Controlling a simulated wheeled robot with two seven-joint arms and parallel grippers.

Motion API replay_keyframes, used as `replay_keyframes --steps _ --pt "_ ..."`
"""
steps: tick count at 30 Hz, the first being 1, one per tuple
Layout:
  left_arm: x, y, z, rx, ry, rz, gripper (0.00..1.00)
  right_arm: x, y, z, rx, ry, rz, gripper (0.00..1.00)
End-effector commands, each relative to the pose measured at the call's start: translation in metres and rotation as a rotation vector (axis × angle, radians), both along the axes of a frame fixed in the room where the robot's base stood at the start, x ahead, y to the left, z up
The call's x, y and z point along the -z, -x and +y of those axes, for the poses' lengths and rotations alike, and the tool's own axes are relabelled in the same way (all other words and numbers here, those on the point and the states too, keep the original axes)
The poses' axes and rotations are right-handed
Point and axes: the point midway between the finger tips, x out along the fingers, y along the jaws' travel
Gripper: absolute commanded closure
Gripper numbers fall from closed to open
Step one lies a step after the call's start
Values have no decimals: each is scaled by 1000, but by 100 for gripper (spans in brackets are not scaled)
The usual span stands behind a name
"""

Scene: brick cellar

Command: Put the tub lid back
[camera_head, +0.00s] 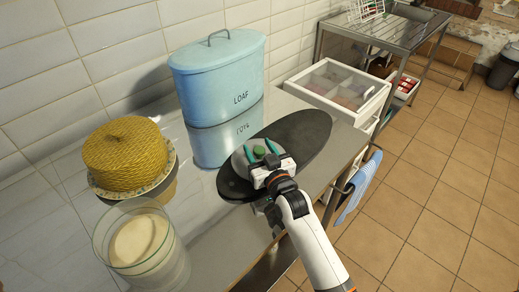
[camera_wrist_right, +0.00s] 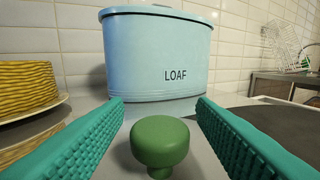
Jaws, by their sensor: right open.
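The tub lid (camera_head: 239,166) is a round grey disc with a green knob (camera_head: 259,152). It lies on a dark oval board (camera_head: 305,130) on the shiny counter, partly hidden by my right gripper (camera_head: 262,150). That gripper is open, with its teal fingers on either side of the knob; in the right wrist view the knob (camera_wrist_right: 160,142) stands between the fingers (camera_wrist_right: 160,115) with gaps on both sides. The tub (camera_head: 142,252) is clear, open-topped and holds something cream-coloured; it stands at the front left of the counter. My left gripper is not in view.
A blue LOAF bin (camera_head: 218,75) stands behind the board. A yellow woven dome (camera_head: 125,152) sits on a patterned plate behind the tub. The counter (camera_head: 215,225) between tub and board is clear. A blue striped towel (camera_head: 358,188) hangs at its right end.

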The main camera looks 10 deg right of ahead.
Motion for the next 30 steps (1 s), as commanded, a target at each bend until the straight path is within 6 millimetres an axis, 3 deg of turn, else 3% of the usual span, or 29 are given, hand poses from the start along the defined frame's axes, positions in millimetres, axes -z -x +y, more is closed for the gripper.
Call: replay_keyframes --steps 4,7,21,30 --pt "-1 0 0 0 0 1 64 -2 2 0 0 0 0 49" --pt "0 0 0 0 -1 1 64 -1 14 -3 0 0 2 49" --pt "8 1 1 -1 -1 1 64 -1 104 -20 0 0 2 49" --pt "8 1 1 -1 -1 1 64 -3 118 -23 0 0 -1 49"
